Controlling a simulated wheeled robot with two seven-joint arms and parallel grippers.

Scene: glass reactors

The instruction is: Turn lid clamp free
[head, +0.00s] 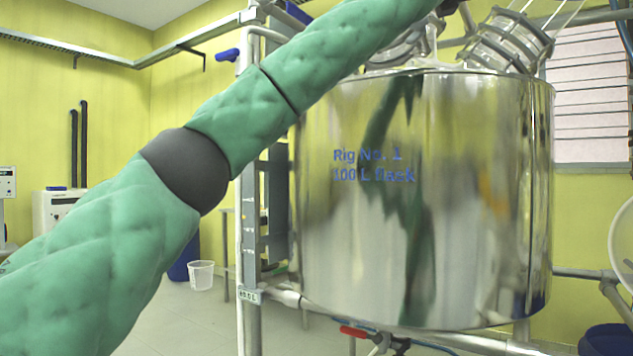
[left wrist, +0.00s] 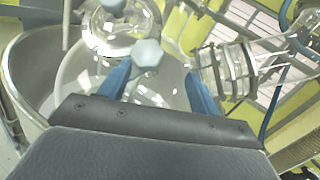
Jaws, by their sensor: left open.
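A pale grey faceted knob (left wrist: 148,54), which looks like part of the lid clamp, stands over the glass lid (left wrist: 75,80) in the left wrist view. My left gripper (left wrist: 157,75) is open, with one blue finger to each side of the knob. The fingers are apart, and I cannot tell whether either touches it. In the head view my green-sleeved left arm reaches up across the steel vessel (head: 430,240), and its gripper is beyond the top edge. My right gripper is in neither view.
Ribbed glass fittings (head: 505,40) stand on top of the vessel, and one (left wrist: 225,70) is close to the right finger. Metal frame tubes (head: 247,200) flank the vessel. A white bucket (head: 201,275) is on the floor at left.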

